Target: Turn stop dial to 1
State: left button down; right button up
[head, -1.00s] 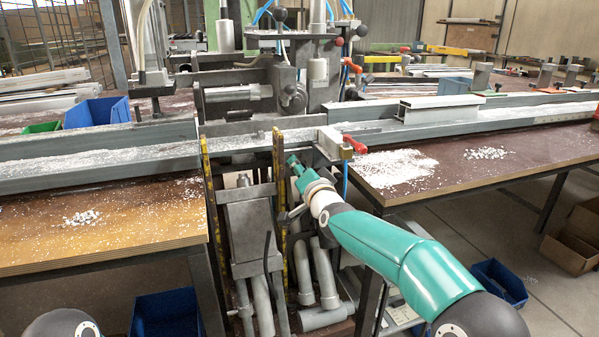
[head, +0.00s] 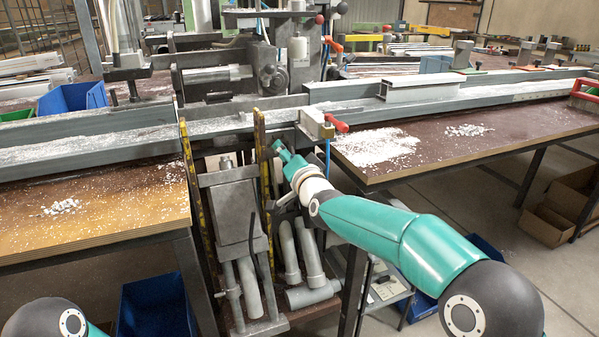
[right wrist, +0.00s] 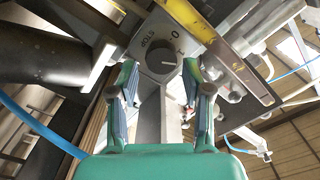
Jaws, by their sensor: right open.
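The stop dial shows in the right wrist view as a round dark knob (right wrist: 161,62) on a grey plate marked STOP, 0 and what looks like a 1. The plate looks tilted in this view. I cannot tell for sure which mark the knob points to. My right gripper (right wrist: 160,88) is open, with one finger to each side of the dial in the picture; contact is not visible. In the head view the right gripper (head: 279,150) is at the front of the clamp machine, and the dial cannot be made out there. My left gripper is out of view.
A yellow-edged bar (right wrist: 228,55) lies close to the dial's right. Grey pipes (head: 289,250) stand below. A blue bin (head: 152,307) is under the left bench.

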jog(key=v, duration=0.9)
